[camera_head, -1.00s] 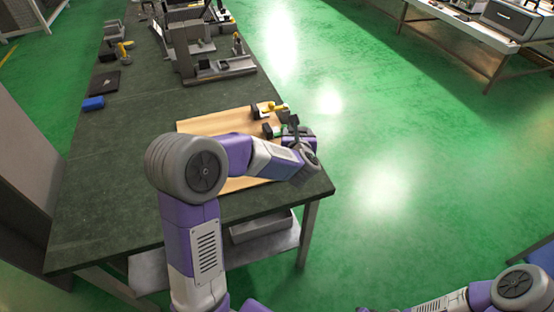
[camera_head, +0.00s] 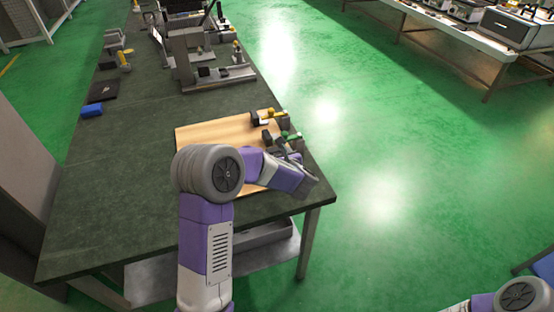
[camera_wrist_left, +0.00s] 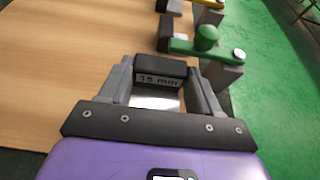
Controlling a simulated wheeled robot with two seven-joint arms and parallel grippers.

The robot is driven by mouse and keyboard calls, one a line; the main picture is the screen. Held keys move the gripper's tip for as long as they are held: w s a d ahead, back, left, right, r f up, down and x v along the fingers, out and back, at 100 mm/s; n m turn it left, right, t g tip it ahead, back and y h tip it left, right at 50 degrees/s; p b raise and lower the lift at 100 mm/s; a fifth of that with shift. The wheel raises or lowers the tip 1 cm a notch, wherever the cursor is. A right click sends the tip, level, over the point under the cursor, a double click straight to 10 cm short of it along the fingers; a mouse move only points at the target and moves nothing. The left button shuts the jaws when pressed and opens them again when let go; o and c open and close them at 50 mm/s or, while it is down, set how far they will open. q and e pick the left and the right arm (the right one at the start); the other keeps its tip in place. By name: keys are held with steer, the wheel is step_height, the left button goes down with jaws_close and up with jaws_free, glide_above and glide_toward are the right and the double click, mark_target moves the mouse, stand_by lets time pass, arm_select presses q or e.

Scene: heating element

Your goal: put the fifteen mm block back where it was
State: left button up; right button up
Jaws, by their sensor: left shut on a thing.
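The fifteen mm block (camera_wrist_left: 160,73) is dark with a "15 mm" label and shows between my left gripper's fingers in the left wrist view. My left gripper (camera_wrist_left: 163,85) is shut on it, with one grey finger at each side. In the head view my left gripper (camera_head: 290,157) is at the right edge of the wooden board (camera_head: 215,131), and the block cannot be made out there. I cannot tell whether the block touches a surface below. My right gripper is out of view.
A green-handled clamp (camera_wrist_left: 206,40) stands just beyond the block, with a yellow-handled clamp (camera_head: 273,113) farther back. The dark table (camera_head: 120,195) ends just right of the clamps. A blue item (camera_head: 92,110) lies far left. The board's left part is bare.

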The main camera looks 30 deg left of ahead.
arm_select(q)
steer(key=shift+f, duration=0.8)
steer(key=shift+r, duration=0.1)
steer(key=shift+f+b, duration=0.25)
steer(key=shift+b, duration=0.1)
steer(key=o, duration=1.5)
steer(key=shift+c, duration=0.2)
steer(key=shift+r, duration=0.1)
